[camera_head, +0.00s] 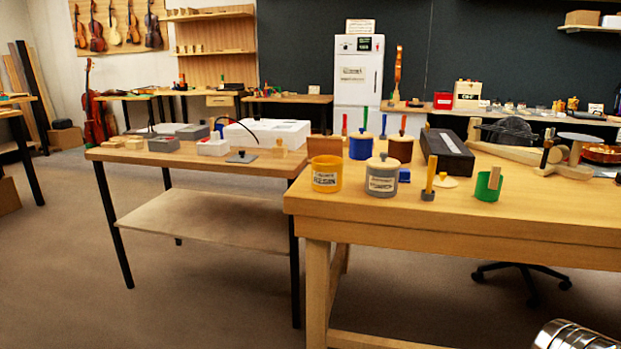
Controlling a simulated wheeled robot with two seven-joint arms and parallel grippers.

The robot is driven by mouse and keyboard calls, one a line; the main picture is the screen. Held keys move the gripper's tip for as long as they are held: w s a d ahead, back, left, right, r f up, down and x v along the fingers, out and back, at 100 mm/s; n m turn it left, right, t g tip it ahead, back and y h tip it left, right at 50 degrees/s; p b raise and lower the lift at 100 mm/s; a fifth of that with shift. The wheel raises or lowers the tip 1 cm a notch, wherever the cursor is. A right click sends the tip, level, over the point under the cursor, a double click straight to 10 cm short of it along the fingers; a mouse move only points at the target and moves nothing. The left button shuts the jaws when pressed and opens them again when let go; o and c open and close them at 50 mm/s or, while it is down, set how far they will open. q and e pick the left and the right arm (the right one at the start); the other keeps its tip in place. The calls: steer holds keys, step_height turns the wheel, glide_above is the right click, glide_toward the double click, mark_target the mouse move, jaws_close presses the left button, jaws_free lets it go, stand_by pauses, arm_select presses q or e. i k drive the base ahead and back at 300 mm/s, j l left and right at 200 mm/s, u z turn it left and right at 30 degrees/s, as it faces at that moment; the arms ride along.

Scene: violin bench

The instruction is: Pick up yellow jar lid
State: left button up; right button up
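The yellow jar (326,177) with a label stands near the left front corner of the right-hand wooden bench, and no knobbed lid shows on it. A small pale yellow lid with a knob (446,182) lies on the bench top, right of the upright yellow-handled tool (430,180). I cannot tell for sure that it belongs to the yellow jar. The grey jar (381,180), blue jar (360,148) and brown jar (400,150) have pale knobbed lids on. Neither of my grippers is in view.
A green cup (488,187) stands right of the loose lid. A long black case (447,153) lies behind it. The bench's front right top (560,215) is clear.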

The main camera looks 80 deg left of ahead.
mark_target(441, 181)
steer(key=u, duration=2.8)
